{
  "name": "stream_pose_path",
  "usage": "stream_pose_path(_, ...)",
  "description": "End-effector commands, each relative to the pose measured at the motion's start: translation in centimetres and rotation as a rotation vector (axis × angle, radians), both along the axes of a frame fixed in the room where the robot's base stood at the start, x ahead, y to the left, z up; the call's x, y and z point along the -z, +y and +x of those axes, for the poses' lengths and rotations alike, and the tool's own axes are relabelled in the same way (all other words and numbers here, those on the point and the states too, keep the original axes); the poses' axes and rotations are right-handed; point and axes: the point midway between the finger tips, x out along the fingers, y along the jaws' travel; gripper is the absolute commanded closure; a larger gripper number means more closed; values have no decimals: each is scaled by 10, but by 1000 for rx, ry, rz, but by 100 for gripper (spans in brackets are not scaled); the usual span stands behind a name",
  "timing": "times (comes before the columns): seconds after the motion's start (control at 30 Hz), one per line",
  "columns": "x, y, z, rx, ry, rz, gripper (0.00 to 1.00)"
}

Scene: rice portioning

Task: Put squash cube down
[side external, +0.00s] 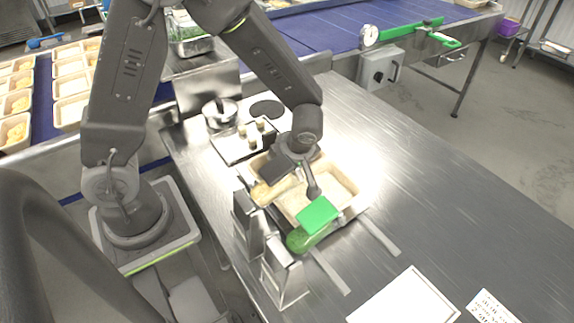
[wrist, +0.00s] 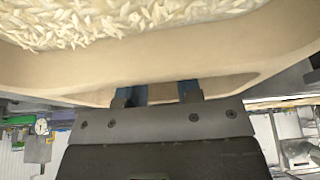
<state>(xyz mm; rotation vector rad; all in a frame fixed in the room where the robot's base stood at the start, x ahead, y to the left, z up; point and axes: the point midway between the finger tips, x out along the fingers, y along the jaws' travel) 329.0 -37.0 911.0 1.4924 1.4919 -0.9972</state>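My gripper (wrist: 160,95) is at the rim of a beige tray (wrist: 200,58) in the wrist view. Its fingertips are largely hidden there, with a little blue and beige between the dark finger mounts. I cannot tell whether a squash cube is between them. In the side external view my gripper (side external: 283,170) points down over the left part of the tray (side external: 352,208). Pale rice (wrist: 110,22) fills the tray close to my wrist camera. Several small pale cubes stand on a white board (side external: 230,150) behind the tray; I cannot tell if they are squash.
Metal upright holders (side external: 288,277) stand front left. A small pot (side external: 220,113) is behind.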

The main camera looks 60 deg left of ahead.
Motion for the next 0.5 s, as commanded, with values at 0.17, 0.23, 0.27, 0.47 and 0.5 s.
stream_pose_path(0.17, -3, 0, 0, -1, -1, -1, 68)
stream_pose_path(0.23, -10, -3, 0, 0, -3, 0, 68)
stream_pose_path(0.27, -13, -4, 1, 1, -4, 0, 68)
stream_pose_path(0.47, -50, -20, 1, 3, -7, -2, 68)
stream_pose_path(0.5, -59, -23, 1, 3, -6, -1, 68)
